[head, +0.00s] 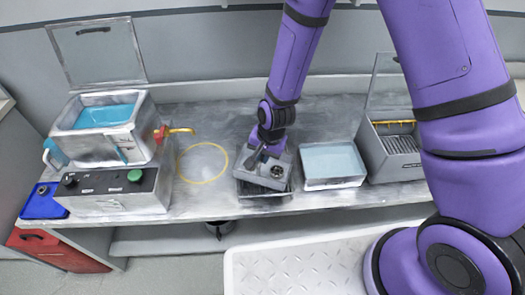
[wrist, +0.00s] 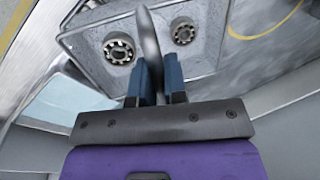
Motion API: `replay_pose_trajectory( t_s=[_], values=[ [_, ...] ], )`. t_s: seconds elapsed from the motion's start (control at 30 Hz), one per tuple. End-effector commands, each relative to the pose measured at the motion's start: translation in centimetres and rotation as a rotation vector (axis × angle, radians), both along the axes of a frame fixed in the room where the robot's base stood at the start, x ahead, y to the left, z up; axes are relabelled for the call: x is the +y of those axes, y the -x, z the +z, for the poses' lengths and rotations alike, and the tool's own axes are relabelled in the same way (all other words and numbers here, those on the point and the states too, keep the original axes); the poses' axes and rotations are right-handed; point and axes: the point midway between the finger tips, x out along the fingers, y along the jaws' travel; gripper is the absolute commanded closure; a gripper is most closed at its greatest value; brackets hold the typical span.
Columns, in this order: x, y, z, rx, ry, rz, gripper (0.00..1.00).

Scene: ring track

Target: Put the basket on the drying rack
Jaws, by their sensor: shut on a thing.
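The basket (head: 250,178) is a grey open box with bearing-like metal rings in it, and it shows large in the wrist view (wrist: 205,65). Two rings (wrist: 118,48) (wrist: 184,30) lie on its floor there. My gripper (wrist: 155,75) is shut on the basket's upright grey handle (wrist: 149,35). In the head view my gripper (head: 266,150) is over the basket, its fingers partly hidden. A dark, low rack-like thing (head: 262,191) shows just under the basket, mostly covered by it. I cannot tell whether the basket touches it.
A pale blue-topped tray (head: 332,162) stands close right of the basket. A grey slotted box with a raised lid (head: 400,145) is farther right. A yellow ring (head: 203,162) marks clear bench to the left. A blue-filled bath (head: 104,115) stands at far left.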

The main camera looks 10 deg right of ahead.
Motion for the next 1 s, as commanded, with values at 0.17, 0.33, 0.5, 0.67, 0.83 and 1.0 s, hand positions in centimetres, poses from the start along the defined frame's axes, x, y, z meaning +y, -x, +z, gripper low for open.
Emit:
replay_pose_trajectory(
  t_s=[0.17,0.33,0.5,0.67,0.83,1.0],
  values=[
    [0.1,0.3,-0.4,-0.001,0.0,0.001,1.0],
    [0.1,0.2,-0.4,-0.001,0.0,0.001,1.0],
    [0.1,0.2,-0.5,0.0,0.0,0.001,0.62],
    [0.1,0.2,-0.5,0.0,0.0,0.001,0.62],
    [0.1,0.2,-0.3,-0.001,0.0,0.001,0.62],
    [-0.2,0.3,1.0,-0.003,-0.001,0.001,0.62]
  ],
)
